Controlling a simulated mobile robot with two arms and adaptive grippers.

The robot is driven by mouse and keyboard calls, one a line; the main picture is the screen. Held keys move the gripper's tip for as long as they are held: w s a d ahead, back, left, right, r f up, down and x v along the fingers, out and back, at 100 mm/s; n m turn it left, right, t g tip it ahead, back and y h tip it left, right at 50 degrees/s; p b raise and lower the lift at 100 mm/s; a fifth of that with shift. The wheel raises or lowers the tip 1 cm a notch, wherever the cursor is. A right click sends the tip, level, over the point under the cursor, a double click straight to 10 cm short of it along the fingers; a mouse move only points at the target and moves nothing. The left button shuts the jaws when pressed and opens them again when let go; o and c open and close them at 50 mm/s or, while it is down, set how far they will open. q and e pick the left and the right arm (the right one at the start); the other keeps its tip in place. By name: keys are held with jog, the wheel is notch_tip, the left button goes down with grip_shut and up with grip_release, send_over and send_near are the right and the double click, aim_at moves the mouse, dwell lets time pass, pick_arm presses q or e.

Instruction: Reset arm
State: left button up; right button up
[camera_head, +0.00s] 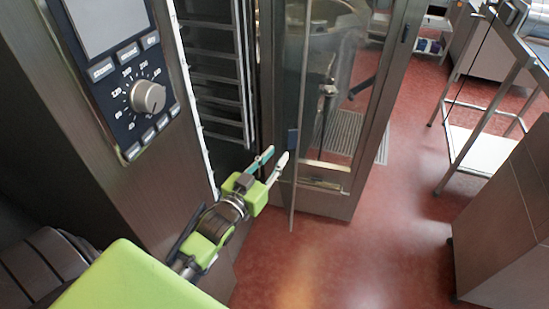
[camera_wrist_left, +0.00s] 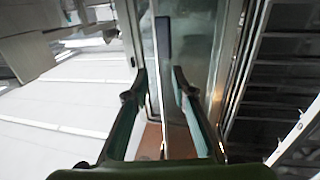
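My left gripper (camera_head: 276,158) is in the lower middle of the head view, in front of a tall metal oven with its glass door (camera_head: 340,110) standing open. Its two fingers are apart. In the left wrist view the open gripper (camera_wrist_left: 159,76) shows a long thin bar of the door (camera_wrist_left: 163,90) in line with the gap between the fingers. I cannot tell whether the fingers touch this bar. Nothing is visibly gripped. My right gripper is in neither view.
The oven's control panel with a round knob (camera_head: 148,96) is at the upper left. Rack rails (camera_head: 215,75) show inside the oven. A metal cart (camera_head: 480,150) and a steel cabinet (camera_head: 510,220) stand on the right. Red floor (camera_head: 400,220) between them is clear.

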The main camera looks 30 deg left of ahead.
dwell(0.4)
pick_arm(q)
jog(key=s+d+f+g+b, duration=0.1)
jog(key=s+f+g, duration=0.25)
jog(key=f, duration=0.95)
jog(key=s+f+g+b, duration=0.15)
jog(key=s+f, duration=0.35)
jog(key=f, duration=0.8)
jog(key=s+d+f+g+b, duration=0.1)
jog(key=s+f+g, duration=0.3)
jog(key=f, duration=0.9)
jog(key=s+d+f+g, duration=0.1)
jog(key=s+f+g, duration=0.1)
jog(key=s+f, duration=0.5)
jog(key=s+d+f+m+g+b, duration=0.1)
jog(key=s+f+g, duration=0.2)
jog(key=s+f, duration=0.5)
jog(key=s+d+f+m+g+b, duration=0.1)
jog(key=s+f+g, duration=0.2)
jog(key=s+f, duration=0.5)
jog(key=s, duration=1.2)
jog(key=shift+s+d, duration=0.25)
jog(key=shift+d, duration=0.1)
jog(key=shift+w, duration=0.1)
